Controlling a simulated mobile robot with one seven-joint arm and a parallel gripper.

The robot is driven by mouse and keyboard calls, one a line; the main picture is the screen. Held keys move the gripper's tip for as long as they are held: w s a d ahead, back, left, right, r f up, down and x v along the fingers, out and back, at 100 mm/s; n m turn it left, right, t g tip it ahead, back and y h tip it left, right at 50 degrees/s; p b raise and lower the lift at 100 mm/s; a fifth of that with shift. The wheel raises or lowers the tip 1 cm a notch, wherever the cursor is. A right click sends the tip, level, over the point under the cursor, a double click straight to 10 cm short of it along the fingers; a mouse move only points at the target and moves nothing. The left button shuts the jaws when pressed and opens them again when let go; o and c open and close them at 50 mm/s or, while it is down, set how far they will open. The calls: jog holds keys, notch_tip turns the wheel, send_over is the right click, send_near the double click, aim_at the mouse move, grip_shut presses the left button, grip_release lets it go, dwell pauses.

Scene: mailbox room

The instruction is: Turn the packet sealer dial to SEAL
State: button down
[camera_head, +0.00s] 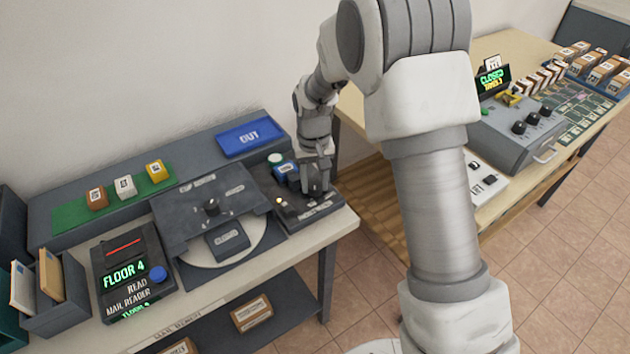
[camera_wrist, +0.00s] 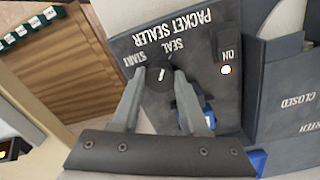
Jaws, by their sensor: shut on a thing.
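The packet sealer (camera_head: 335,204) is a dark box at the right end of the left bench. In the wrist view its panel (camera_wrist: 215,90) appears upside down, with the words PACKET SEALER, START, SEAL and ON. A round black dial (camera_wrist: 160,78) sits below START and SEAL. Its short white mark slants up and slightly right, roughly toward SEAL; the exact setting is hard to tell. My gripper (camera_wrist: 160,80) is shut on the dial, one finger on each side. In the head view my gripper (camera_head: 318,188) comes down over the sealer and hides the dial.
A lit lamp (camera_wrist: 226,70) is by ON. A blue part (camera_head: 287,170) stands close behind my gripper. Left of the sealer are a dark plate with a knob (camera_head: 211,207) and the mail reader (camera_head: 130,265). A second bench (camera_head: 490,60) stands to the right.

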jog(key=shift+m, duration=0.8)
jog(key=shift+c, duration=2.1)
grip_release()
